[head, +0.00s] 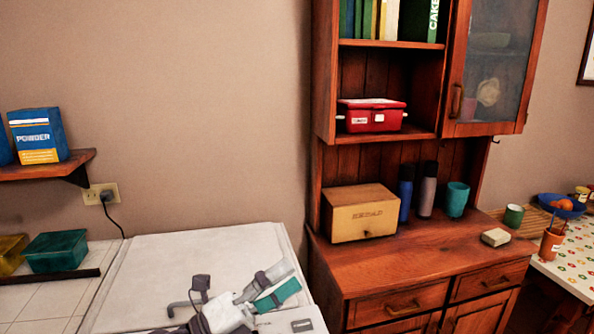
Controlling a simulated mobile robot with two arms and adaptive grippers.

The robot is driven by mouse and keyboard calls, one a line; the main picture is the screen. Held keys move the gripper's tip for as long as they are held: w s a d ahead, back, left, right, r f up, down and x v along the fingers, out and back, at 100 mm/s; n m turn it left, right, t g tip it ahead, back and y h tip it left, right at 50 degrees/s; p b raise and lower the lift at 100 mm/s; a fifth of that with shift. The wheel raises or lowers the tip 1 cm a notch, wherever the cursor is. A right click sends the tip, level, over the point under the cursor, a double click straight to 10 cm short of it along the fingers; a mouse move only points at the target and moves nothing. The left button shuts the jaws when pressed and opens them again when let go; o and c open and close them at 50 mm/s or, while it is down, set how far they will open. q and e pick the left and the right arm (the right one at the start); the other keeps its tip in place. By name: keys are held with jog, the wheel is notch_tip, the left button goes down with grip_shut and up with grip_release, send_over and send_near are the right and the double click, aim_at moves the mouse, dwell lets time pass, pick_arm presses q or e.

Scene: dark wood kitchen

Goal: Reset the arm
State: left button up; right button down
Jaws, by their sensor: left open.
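My left gripper (268,284) is low in the head view, over the white appliance top (180,254). Its grey and teal fingers point up and to the right, and they are open. I see nothing clearly held between them. The gripper is apart from the cabinet on its right. My right gripper is not in the view.
A wooden cabinet on the right holds a bread box (361,213), two bottles, a teal cup (457,199) and a red container (372,115). A teal box (55,252) stands on the tiled counter at left. A shelf (48,167) carries a powder box (38,136).

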pick_arm(q)
jog(key=w+a+f+n+t+y, duration=0.1)
jog(key=a+f+n+t+y, duration=0.3)
jog(key=a+n+y, duration=0.5)
jog(key=w+a+f+n+t+y, duration=0.25)
jog(key=f+n+t+y, duration=0.35)
jog(key=n, duration=0.7)
jog(key=s+a+f+n+g+y, duration=0.5)
jog(key=f+g, duration=0.1)
jog(key=f, duration=0.3)
jog(key=s+a+f+n+g, duration=0.1)
jog(key=s+f+n+g, duration=0.2)
jog(key=s+f+g, duration=0.6)
jog(key=s+a+f+n+g, duration=0.15)
jog(key=s+f, duration=0.45)
jog(key=s, duration=0.7)
notch_tip(320, 180, down, 27)
jog(key=s+g, duration=0.2)
jog(key=s, duration=0.1)
jog(key=s+a+f+g, duration=0.1)
jog(key=s+a+f, duration=0.1)
jog(key=s+f, duration=1.2)
jog(key=shift+s+a+f, duration=0.2)
jog(key=shift+s+f, duration=0.2)
jog(key=shift+s, duration=0.3)
